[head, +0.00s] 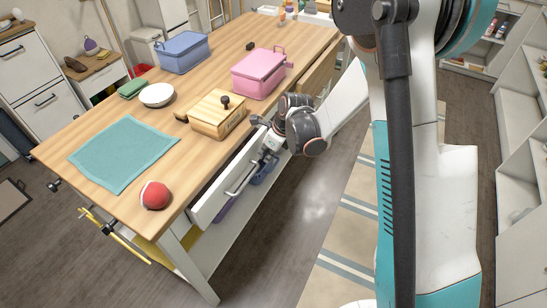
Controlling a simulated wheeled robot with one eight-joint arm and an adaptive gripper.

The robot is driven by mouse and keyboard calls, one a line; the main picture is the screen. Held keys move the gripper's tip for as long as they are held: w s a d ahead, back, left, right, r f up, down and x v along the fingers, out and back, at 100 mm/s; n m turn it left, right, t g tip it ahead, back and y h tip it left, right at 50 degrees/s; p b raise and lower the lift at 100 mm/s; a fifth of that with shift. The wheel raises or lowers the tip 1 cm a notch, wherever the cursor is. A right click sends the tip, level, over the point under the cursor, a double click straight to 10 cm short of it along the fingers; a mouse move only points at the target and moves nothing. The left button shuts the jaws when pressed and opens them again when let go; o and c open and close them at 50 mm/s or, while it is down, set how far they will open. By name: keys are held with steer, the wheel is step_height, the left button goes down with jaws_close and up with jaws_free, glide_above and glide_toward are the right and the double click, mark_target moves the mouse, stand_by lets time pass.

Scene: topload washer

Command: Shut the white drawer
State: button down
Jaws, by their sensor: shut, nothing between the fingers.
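The white drawer (216,199) sits under the edge of the wooden table (90,140) and stands pulled out, with its light bar handle (241,181) on its front. My gripper (264,153) is shut and empty, close to the far upper end of the drawer front. My arm's dark wrist hides part of that end. I cannot tell whether the fingers touch the drawer.
On the table are a wooden box (217,115), a pink box (259,74), a blue box (183,52), a white bowl (157,95), a teal cloth (124,152) and a red ball (155,195). Bare floor (290,215) lies in front of the drawer.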

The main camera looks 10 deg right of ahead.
mark_target(253, 148)
steer(key=shift+w+a, duration=0.1)
steer(key=shift+a, duration=0.05)
steer(key=shift+w+a+r, duration=0.1)
steer(key=shift+w+a, duration=0.65)
steer(key=shift+a, duration=0.2)
steer(key=shift+w+a, duration=0.75)
steer(key=shift+a, duration=0.15)
